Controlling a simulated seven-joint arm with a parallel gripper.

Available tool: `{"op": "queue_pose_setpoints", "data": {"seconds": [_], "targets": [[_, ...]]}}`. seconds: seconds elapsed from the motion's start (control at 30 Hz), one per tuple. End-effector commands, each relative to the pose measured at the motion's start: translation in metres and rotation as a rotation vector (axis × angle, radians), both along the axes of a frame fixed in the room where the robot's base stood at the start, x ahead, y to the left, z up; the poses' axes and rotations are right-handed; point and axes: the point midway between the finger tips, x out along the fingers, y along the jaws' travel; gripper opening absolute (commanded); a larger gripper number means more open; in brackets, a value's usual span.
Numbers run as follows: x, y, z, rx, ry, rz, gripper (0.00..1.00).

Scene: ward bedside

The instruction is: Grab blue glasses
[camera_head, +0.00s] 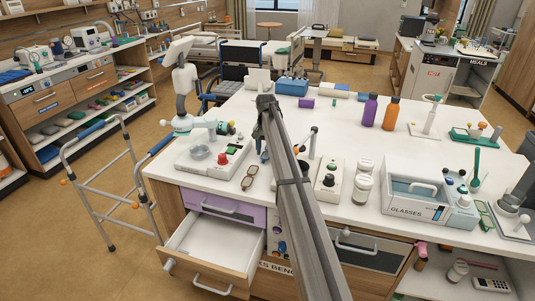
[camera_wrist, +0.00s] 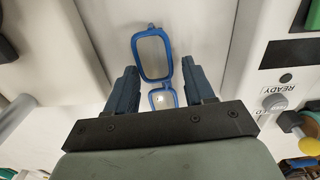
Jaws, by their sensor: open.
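The blue glasses (camera_wrist: 153,54) lie on the white worktop in the wrist view. One lens is just beyond my fingertips, and the other is partly between the fingers, cut off by the gripper body. My gripper (camera_wrist: 162,72) is open, with one dark blue finger on each side of the glasses and a gap to each. In the head view my arm reaches down to the bench, and I cannot clearly make out the blue glasses there. A clear-fronted box marked GLASSES (camera_head: 402,210) stands on the bench at the right.
Brown-framed glasses (camera_head: 249,177) lie left of my arm, near a white device (camera_head: 213,152). Green-framed glasses (camera_head: 487,220) lie right of the box. White jars (camera_head: 362,187) and a control box (camera_head: 329,179) stand right of my arm. A drawer (camera_head: 213,248) hangs open in front.

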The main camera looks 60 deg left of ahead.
Motion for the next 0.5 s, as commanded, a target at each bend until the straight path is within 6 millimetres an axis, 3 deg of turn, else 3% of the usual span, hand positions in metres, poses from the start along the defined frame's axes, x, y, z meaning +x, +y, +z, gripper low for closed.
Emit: {"op": "queue_pose_setpoints", "data": {"seconds": [0.3, 0.5], "targets": [[0.0001, 0.0002, -0.0077, 0.001, -0.001, 0.0, 0.52], [0.0001, 0.0001, -0.0076, 0.0, 0.0, 0.0, 0.33]]}}
